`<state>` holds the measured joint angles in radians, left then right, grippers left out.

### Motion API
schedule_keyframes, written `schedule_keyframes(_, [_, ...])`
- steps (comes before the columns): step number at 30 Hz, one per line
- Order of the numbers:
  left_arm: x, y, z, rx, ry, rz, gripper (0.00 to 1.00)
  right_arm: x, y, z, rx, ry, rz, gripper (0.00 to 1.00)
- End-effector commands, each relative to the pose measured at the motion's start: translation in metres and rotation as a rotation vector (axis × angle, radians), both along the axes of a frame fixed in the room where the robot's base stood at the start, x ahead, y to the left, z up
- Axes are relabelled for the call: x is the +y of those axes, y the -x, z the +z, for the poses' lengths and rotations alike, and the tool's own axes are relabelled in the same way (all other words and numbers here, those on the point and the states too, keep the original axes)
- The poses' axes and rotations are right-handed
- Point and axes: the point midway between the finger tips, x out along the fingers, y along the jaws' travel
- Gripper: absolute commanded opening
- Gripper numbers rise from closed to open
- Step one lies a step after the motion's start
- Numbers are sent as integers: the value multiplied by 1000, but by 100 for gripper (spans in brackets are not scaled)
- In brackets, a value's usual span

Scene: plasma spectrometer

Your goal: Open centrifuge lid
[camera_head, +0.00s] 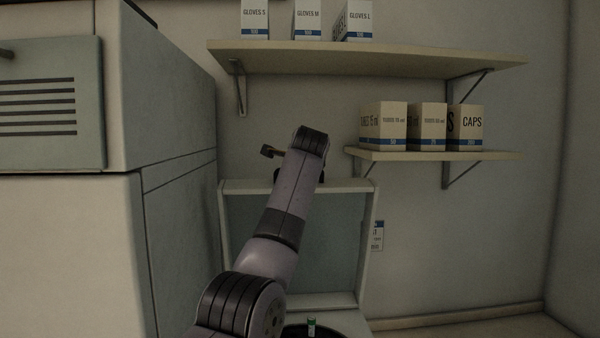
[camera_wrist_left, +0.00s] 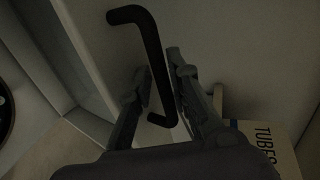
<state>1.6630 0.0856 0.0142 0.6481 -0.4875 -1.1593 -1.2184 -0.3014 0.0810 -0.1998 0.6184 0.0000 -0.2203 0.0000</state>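The centrifuge lid (camera_head: 296,240), a pale frame with a grey-blue inner panel, stands steeply raised at the back. Below it, part of the dark round chamber (camera_head: 295,331) shows, with a green-capped tube (camera_head: 311,326) in it. My left arm reaches up in front of the lid to its top edge; its gripper is mostly hidden by the wrist in the head view. In the left wrist view, the black bent lid handle (camera_wrist_left: 152,50) runs between the fingers of my left gripper (camera_wrist_left: 157,75), which lie close along both sides of it. My right gripper is in neither view.
A large pale cabinet-like machine (camera_head: 180,110) stands close on the left. A wall shelf with glove boxes (camera_head: 308,20) is above; a lower shelf (camera_head: 400,155) with tube and caps boxes is right of the lid top. A tubes box (camera_wrist_left: 270,140) is near the gripper.

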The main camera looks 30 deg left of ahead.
Motion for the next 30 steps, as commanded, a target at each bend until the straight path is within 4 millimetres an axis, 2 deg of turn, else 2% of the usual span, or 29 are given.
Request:
schedule_keyframes(5, [-2,3,2,-1,-2,0,18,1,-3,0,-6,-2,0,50])
schedule_keyframes(10, [-10,15,8,-4,-2,1,18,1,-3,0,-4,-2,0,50])
schedule_keyframes(24, [-47,76,33,-3,0,-1,18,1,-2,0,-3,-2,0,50])
schedule_keyframes(30, [-57,93,39,0,-1,0,18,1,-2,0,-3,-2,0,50])
